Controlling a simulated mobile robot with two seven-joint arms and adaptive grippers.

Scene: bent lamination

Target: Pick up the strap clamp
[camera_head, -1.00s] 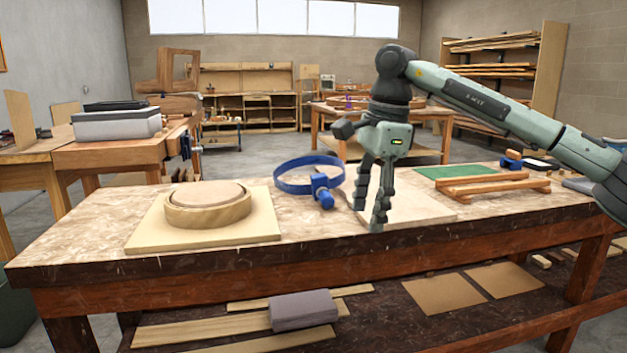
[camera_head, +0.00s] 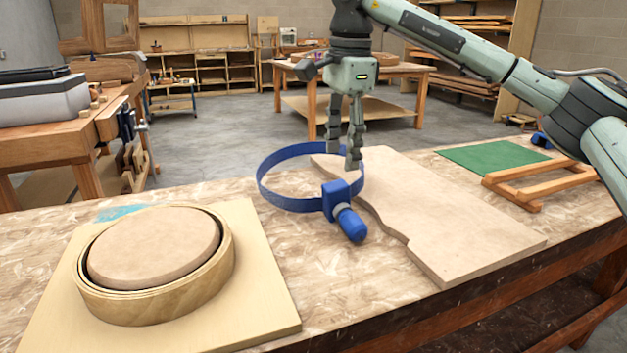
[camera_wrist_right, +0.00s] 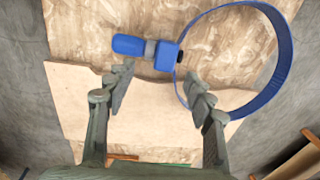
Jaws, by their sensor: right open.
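The strap clamp is a blue band loop (camera_head: 272,168) with a blue block and rounded handle (camera_head: 345,212) at its near right side. It rests on the workbench, partly beside or over the edge of a flat wooden panel. My right gripper (camera_head: 344,160) is open and empty, fingers pointing down, above the right side of the band. In the right wrist view the clamp's block and handle (camera_wrist_right: 148,46) lie ahead of the open fingers (camera_wrist_right: 160,95), and the band (camera_wrist_right: 285,62) curves off to the right. The left gripper is out of view.
A round bent-wood ring with a disc inside (camera_head: 155,250) sits on a square board (camera_head: 255,285) at the left. The wavy-edged wooden panel (camera_head: 450,225) lies right of the clamp. A green mat (camera_head: 490,155) and a wooden rack (camera_head: 530,185) are further right.

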